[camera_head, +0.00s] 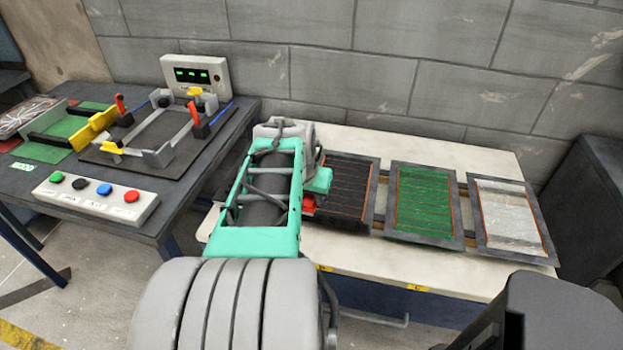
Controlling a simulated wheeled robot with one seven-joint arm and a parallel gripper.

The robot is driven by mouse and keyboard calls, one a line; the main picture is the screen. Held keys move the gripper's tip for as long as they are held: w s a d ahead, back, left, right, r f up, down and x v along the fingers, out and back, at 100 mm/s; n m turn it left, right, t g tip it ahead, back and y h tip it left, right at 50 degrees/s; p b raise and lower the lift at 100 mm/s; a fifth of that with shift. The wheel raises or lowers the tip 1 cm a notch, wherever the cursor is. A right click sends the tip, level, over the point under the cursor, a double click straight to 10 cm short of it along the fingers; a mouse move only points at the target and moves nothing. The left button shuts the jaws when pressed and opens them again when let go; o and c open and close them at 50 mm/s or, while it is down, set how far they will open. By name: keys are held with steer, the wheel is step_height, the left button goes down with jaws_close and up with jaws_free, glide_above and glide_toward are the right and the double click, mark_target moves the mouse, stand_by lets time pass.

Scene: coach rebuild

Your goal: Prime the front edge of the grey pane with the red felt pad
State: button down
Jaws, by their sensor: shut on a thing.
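Three framed panes lie in a row on the white table (440,152): a dark pane (347,188) at left, a green pane (427,199) in the middle and a pale grey pane (510,215) at right. My gripper (311,193) is at the left edge of the dark pane, near its front corner, well left of the pale grey pane. It is shut on the red felt pad (308,204), of which only a small red part shows. My arm hides most of the gripper and fingers. I cannot tell whether the pad touches the dark pane.
A dark table (63,177) at left carries a clamp fixture (160,133), a box with a green display (196,75) and a button panel (95,200). A block wall (380,60) stands behind. A dark cabinet (590,200) stands at right. The white table's front strip is clear.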

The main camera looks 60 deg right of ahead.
steer(key=shift+r+p, duration=1.1)
steer(key=shift+r, duration=0.95)
steer(key=shift+w+a, duration=0.1)
steer(key=shift+w, duration=0.05)
